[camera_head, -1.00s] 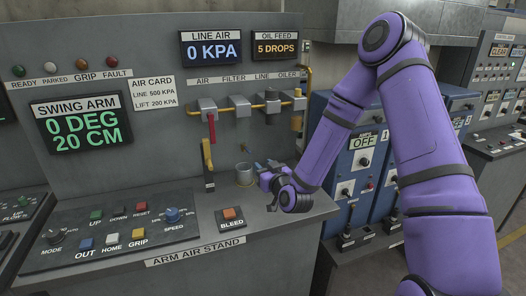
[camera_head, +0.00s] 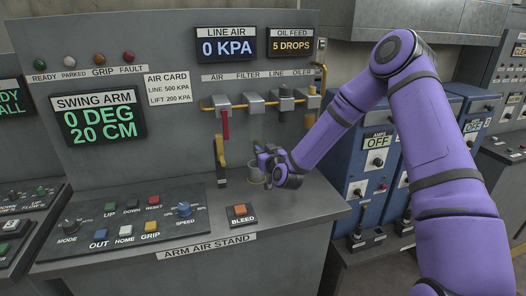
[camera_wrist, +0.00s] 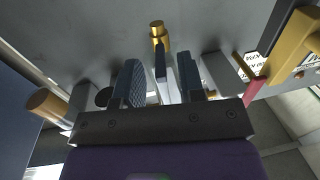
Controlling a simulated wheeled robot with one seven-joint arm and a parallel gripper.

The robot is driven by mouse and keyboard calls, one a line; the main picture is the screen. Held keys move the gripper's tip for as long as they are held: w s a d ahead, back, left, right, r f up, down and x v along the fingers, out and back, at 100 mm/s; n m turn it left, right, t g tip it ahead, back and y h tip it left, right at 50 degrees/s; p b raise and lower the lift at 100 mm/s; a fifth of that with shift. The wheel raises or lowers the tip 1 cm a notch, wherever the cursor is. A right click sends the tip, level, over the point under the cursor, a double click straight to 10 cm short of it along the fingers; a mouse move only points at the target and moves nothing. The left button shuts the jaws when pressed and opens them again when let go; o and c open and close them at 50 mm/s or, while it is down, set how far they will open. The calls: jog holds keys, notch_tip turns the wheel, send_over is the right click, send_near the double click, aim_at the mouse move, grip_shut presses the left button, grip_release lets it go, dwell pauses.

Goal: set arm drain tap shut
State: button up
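The drain tap shows in the wrist view as a brass fitting (camera_wrist: 158,38) with a dark lever (camera_wrist: 161,64) reaching toward me. My gripper (camera_wrist: 160,82) is open, with one dark pad on each side of the lever and visible gaps between. I cannot tell whether either pad touches it. In the head view my gripper (camera_head: 264,156) is below the row of air units, just above a small metal cup (camera_head: 256,174). There the tap is hidden behind my gripper.
A red lever (camera_head: 225,124) and a yellow handle (camera_head: 220,151) hang just left of my gripper; the red lever also shows in the wrist view (camera_wrist: 253,92). The button panel (camera_head: 125,225) and bleed button (camera_head: 239,210) lie on the desk below. LINE AIR reads 0 KPA.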

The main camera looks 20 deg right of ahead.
grip_shut()
jog(key=shift+d+n+y, duration=0.15)
jog(key=shift+n+y, duration=0.15)
jog(key=shift+w+d+n+g+y, duration=0.1)
jog(key=shift+d+n+g+y, duration=0.2)
jog(key=shift+n+y, duration=0.4)
jog(key=shift+w+d+n+g+y, duration=0.15)
jog(key=shift+d+n+y, duration=0.25)
jog(key=shift+y, duration=0.5)
jog(key=shift+w+d+n+g+y, duration=0.55)
jog(key=shift+w+n+g+y, duration=0.15)
jog(key=shift+n+g+y, duration=1.25)
jog(key=shift+w+d+n+g+y, duration=0.65)
jog(key=shift+n+g+y, duration=1)
jog(key=shift+g, duration=0.5)
jog(key=shift+w+d+n+g+y, duration=0.5)
jog(key=shift+w+n+g+y, duration=0.2)
jog(key=shift+n+g+y, duration=1.15)
jog(key=shift+g, duration=0.3)
